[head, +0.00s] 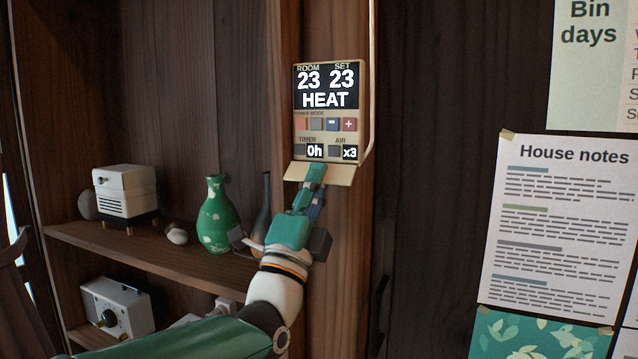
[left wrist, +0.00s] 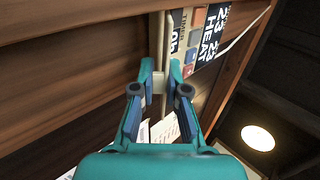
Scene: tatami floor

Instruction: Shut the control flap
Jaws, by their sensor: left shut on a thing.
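The wall control panel (head: 326,112) is beige, on the wooden post. Its display reads ROOM 23, SET 23, HEAT, with TIMER 0h and AIR x3 below. Its beige control flap (head: 341,176) hangs open at the panel's lower edge, sticking outward, and the buttons are uncovered. My left gripper (head: 315,170) is at the flap's middle, shut on it. In the left wrist view, the fingertips (left wrist: 161,72) close around a pale strip, the flap (left wrist: 160,84), with the panel (left wrist: 196,40) just beyond. My right gripper does not show.
A shelf (head: 150,255) at left holds a white box-shaped device (head: 125,190), a green vase (head: 214,215) and a dark slim bottle (head: 264,205). A pale cable runs down beside the panel. Paper notices (head: 555,225) hang at right.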

